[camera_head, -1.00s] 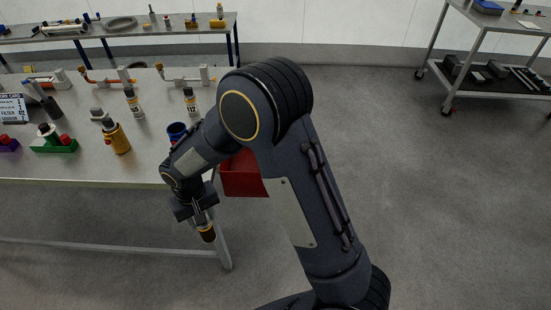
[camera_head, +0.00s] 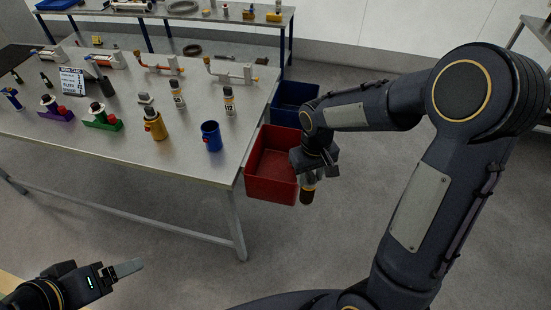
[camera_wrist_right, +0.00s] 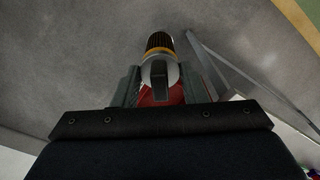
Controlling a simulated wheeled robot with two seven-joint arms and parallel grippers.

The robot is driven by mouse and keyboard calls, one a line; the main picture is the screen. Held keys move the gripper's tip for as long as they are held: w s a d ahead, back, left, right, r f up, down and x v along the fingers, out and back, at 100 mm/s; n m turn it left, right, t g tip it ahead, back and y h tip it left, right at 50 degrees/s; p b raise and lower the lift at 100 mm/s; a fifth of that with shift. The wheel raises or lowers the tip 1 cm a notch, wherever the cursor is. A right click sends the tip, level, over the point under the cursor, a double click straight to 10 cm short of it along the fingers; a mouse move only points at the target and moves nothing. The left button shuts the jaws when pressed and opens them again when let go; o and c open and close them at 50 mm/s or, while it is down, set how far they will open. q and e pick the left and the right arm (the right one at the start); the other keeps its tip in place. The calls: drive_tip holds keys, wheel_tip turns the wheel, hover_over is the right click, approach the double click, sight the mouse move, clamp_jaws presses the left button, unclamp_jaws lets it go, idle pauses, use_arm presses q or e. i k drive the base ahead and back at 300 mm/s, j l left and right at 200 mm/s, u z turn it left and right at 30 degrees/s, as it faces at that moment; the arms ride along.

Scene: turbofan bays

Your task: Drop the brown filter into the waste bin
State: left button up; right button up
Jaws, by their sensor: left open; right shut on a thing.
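The brown filter (camera_head: 307,193) hangs below my right gripper (camera_head: 310,176), which is shut on it. In the head view the filter appears just right of the front corner of the red bin (camera_head: 269,188), and my gripper hides the bin's right side. In the right wrist view the filter (camera_wrist_right: 158,43) shows a dark ribbed end, an orange band and a pale body between the fingers (camera_wrist_right: 157,88). A blue bin (camera_head: 287,117) stands behind the red one. I see no label telling which is the waste bin. My left gripper (camera_head: 128,267) is open and empty at lower left.
The workbench (camera_head: 190,145) stands left of the bins, with a blue mug (camera_head: 211,136), a yellow bottle (camera_head: 155,124), small bottles and several fixtures on it. A bench leg (camera_head: 233,225) stands near the red bin. The floor in front is clear.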

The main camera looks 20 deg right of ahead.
sight(281, 173)
drive_tip(key=i, duration=0.85)
